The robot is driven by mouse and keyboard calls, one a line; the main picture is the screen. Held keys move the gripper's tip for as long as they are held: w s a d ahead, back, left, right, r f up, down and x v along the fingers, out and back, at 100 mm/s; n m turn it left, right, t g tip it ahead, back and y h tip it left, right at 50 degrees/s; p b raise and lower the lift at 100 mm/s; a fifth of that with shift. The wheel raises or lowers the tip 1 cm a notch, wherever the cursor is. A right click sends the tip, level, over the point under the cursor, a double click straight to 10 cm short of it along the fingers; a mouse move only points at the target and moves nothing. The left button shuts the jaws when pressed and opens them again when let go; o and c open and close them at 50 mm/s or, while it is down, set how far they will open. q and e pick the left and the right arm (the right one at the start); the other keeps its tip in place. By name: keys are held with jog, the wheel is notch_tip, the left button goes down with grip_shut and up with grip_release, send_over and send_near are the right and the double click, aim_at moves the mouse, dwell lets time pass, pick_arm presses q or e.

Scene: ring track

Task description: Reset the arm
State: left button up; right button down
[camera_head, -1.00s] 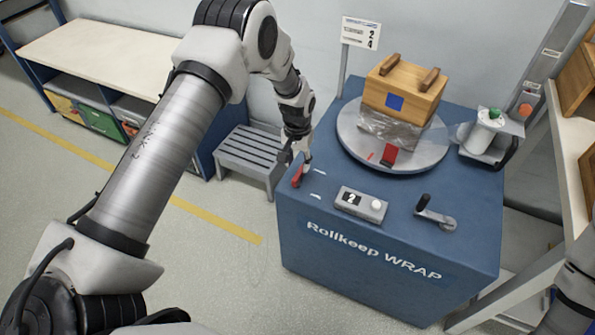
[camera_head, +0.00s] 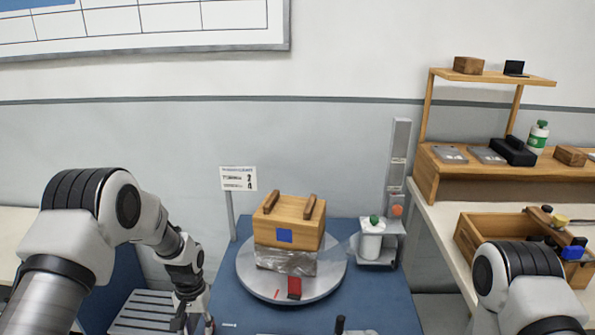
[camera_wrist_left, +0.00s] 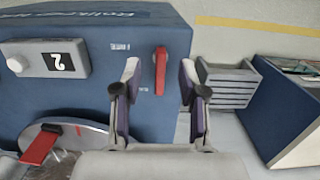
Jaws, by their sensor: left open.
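My left gripper (camera_head: 196,325) is at the bottom of the head view, by the left edge of the blue wrapping machine (camera_head: 375,295). In the left wrist view its two fingers (camera_wrist_left: 160,75) are spread apart with nothing between the pads. A red lever (camera_wrist_left: 161,62) on the machine lies beyond the gap between the fingers. My left arm reaches in from the lower left. Part of my right arm (camera_head: 525,285) shows at the lower right; its gripper is out of the picture.
A wooden box (camera_head: 290,226) with film around its lower part sits on the round turntable (camera_head: 251,279). A film roll stand (camera_head: 372,243) is beside it. A sign (camera_head: 238,178) stands behind. A grey step stool (camera_head: 143,312) is left of the machine; a shelved workbench (camera_head: 440,225) is right.

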pick_arm(q)
jog(key=s+d+f, duration=0.1)
jog(key=s+f, duration=0.2)
jog(key=s, duration=0.7)
jog(key=s+d+f+p, duration=0.1)
jog(key=s+f, duration=0.2)
jog(key=s, duration=0.8)
jog(key=s+d+f+t, duration=0.1)
jog(key=s+f, duration=0.2)
jog(key=s, duration=0.8)
jog(key=shift+d+f, duration=0.15)
jog(key=shift+d, duration=0.2)
jog(key=shift+s, duration=0.1)
